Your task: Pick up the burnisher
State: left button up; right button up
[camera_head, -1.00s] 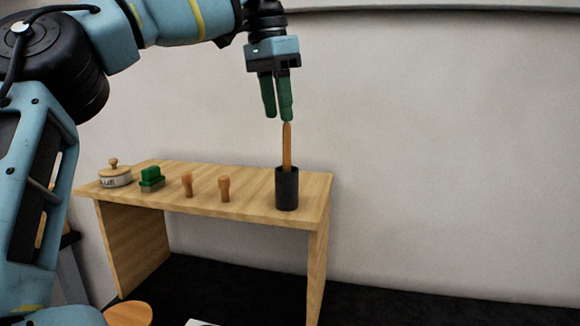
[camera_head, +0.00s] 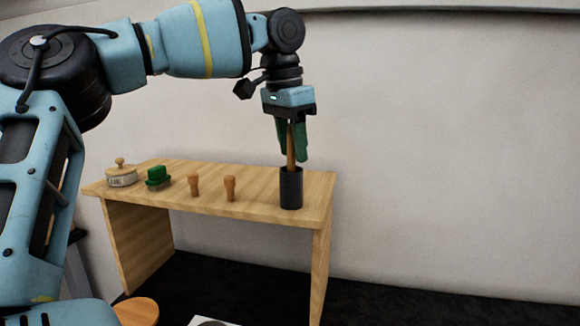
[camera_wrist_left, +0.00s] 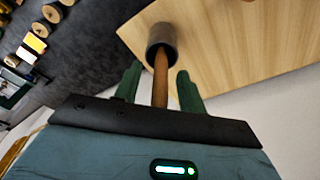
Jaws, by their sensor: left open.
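The burnisher (camera_head: 291,153) is a slim wooden-handled tool standing upright in a dark cylindrical holder (camera_head: 291,189) near the right end of the wooden table. My left gripper (camera_head: 292,157) points down over it, with its green fingers open on either side of the handle. The left wrist view also shows the burnisher (camera_wrist_left: 160,82) between the two fingers (camera_wrist_left: 158,84), with its lower end hidden inside the holder (camera_wrist_left: 161,40). I cannot tell whether a finger touches the handle. My right gripper is not in view.
On the wooden table (camera_head: 260,207), left of the holder, stand two small wooden pegs (camera_head: 194,185) (camera_head: 230,188), a green-topped brush-like block (camera_head: 158,177) and a round lidded pot (camera_head: 121,174). A pale wall rises behind. A round wooden top (camera_head: 137,311) shows at the bottom left.

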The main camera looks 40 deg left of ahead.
pick_arm(q)
jog(key=shift+c, duration=0.4)
grip_shut()
jog(key=shift+r, duration=0.15)
jog(key=shift+r+b, duration=0.3)
jog(key=shift+r, duration=4.55)
